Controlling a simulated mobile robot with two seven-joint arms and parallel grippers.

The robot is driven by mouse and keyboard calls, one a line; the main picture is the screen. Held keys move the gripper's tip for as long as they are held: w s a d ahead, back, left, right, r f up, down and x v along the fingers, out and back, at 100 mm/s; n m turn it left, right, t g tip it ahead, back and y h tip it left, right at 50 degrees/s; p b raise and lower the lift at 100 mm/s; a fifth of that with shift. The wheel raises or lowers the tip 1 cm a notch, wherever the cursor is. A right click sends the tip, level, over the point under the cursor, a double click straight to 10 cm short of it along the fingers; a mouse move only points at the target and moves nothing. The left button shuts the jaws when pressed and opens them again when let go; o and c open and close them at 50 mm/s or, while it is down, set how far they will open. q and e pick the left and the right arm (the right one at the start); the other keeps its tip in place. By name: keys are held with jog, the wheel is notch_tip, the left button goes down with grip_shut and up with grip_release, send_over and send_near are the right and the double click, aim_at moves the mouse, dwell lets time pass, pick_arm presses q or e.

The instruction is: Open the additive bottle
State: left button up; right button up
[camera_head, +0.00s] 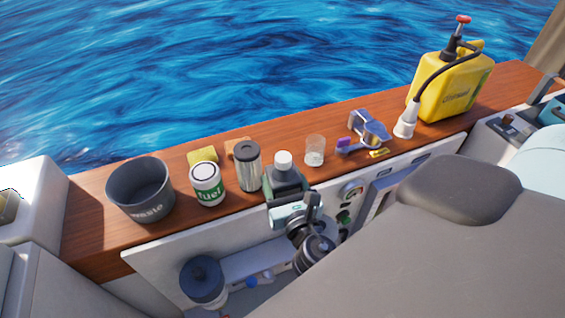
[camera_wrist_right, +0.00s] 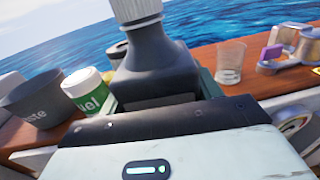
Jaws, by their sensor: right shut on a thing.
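The additive bottle, a dark grey bottle with a white cap (camera_head: 283,159), stands upright on the wooden ledge in the head view. In the right wrist view its ribbed white cap (camera_wrist_right: 137,9) is on the neck, and its dark body (camera_wrist_right: 155,62) rises right in front of the gripper. My right gripper (camera_head: 285,186) reaches the bottle from the near side and is shut on its body. The fingertips are mostly hidden by the bottle and the gripper's own housing. My left gripper is not in view.
On the wooden ledge (camera_head: 90,220), a waste bin (camera_head: 142,192), fuel can (camera_head: 208,186) and metal tumbler (camera_head: 249,168) stand left of the bottle. A clear glass (camera_head: 315,151), a blue-grey tool (camera_head: 368,128) and a yellow jug (camera_head: 450,88) stand right. Water lies beyond.

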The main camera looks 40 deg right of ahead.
aim_at(284, 193)
jog(key=shift+s+a, duration=0.7)
jog(key=shift+s, duration=0.3)
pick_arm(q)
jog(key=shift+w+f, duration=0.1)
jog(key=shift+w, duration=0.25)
pick_arm(e)
jog(key=shift+s+a+r, duration=0.2)
jog(key=shift+s+a, duration=0.1)
jog(key=shift+s, duration=0.1)
jog(key=o, duration=0.6)
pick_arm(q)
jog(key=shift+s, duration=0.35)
pick_arm(e)
jog(key=c, duration=0.8)
jog(key=shift+c, duration=0.2)
